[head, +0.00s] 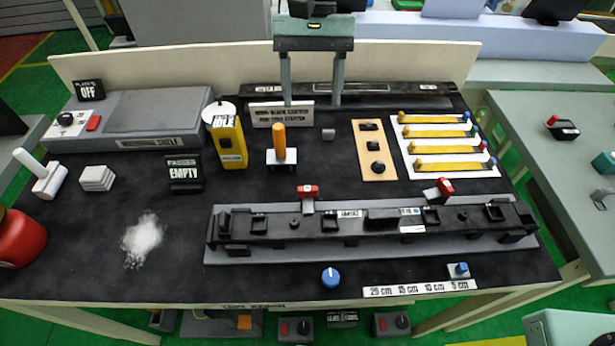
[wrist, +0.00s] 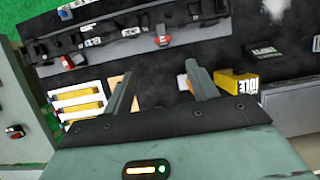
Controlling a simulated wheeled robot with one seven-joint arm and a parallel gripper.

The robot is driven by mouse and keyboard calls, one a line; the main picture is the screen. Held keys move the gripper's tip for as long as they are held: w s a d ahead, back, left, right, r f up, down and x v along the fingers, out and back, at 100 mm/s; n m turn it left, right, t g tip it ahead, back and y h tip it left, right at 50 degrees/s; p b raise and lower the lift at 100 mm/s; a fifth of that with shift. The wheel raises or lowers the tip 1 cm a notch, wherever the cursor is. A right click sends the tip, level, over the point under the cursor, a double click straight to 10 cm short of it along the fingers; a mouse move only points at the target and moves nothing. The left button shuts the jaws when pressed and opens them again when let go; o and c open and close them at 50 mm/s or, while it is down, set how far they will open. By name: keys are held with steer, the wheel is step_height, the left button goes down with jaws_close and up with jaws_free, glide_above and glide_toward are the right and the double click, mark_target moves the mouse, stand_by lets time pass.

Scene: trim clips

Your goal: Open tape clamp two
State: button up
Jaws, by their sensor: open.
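Two red-handled clamps stand along the back edge of a long black fixture (head: 375,226). One clamp (head: 308,192) is left of the fixture's middle and the other (head: 445,187) is nearer its right end. I cannot read which is number two. In the wrist view the left-of-middle clamp (wrist: 162,40) and the right-hand clamp (wrist: 68,62) both show beyond my fingers. My gripper (head: 312,103) is open and empty at the back of the bench, away from both clamps. Its spread fingers also show in the wrist view (wrist: 162,72).
A yellow box (head: 229,145), an upright orange-handled tool (head: 279,145) and a wooden panel (head: 374,150) stand between gripper and fixture. A white board (head: 447,171) with several yellow bars is at right. White powder (head: 143,240) lies at left. A blue knob (head: 331,277) is in front.

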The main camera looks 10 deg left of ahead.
mark_target(308, 188)
steer(key=p+x, duration=0.1)
steer(key=x, duration=0.4)
steer(key=p+x, duration=0.1)
steer(key=x, duration=0.5)
steer(key=p+x, duration=0.1)
steer(key=x, duration=0.5)
steer(key=shift+w+a+f+p, duration=0.2)
steer(key=shift+a+f+p, duration=0.1)
steer(key=shift+p, duration=0.1)
steer(key=c, duration=1)
